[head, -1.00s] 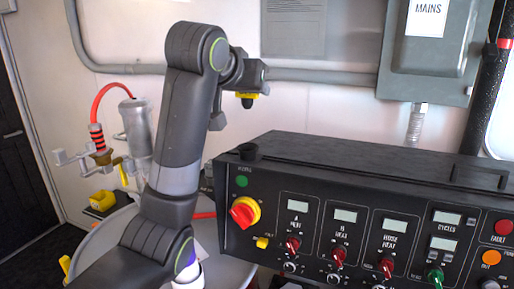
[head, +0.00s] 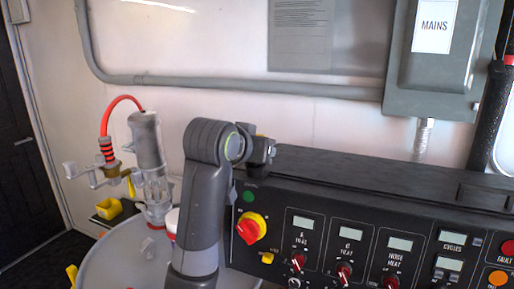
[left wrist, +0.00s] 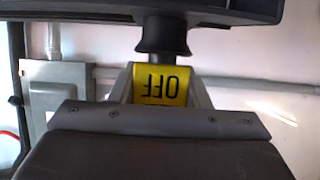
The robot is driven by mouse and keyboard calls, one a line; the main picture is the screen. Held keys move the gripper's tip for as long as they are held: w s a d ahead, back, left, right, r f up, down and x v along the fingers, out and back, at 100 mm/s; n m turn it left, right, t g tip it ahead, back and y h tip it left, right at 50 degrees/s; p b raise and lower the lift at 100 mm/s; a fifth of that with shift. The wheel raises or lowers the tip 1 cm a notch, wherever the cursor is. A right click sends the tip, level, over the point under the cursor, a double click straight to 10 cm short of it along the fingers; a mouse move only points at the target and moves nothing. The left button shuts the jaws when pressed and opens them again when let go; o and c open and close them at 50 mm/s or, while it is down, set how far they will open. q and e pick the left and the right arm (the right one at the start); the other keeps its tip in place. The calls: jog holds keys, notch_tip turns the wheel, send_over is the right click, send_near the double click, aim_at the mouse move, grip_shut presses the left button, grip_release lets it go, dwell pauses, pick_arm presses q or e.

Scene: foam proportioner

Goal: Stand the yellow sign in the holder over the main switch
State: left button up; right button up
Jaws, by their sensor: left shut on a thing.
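The yellow sign (left wrist: 160,84), with black OFF lettering upside down in the left wrist view, is held between the fingers of my left gripper (left wrist: 165,95). A grey stem runs from the sign toward the black flared holder (left wrist: 165,35) on the console. The stem's end meets the holder's mouth in this picture; I cannot tell whether it is inside. In the head view my left gripper (head: 262,150) is at the console's top left corner and hides the holder. The main switch (head: 250,228), a red knob on yellow, is below it. My right gripper is not in view.
The black console (head: 370,180) fills the lower right. A grey MAINS box (head: 432,60) and conduit (head: 230,84) are on the wall behind. A drum (head: 120,255) with a pump (head: 148,150) and red hose stands at left.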

pick_arm(q)
jog(key=o, duration=1)
jog(key=shift+p+v, duration=2.5)
jog(key=shift+v, duration=3.5)
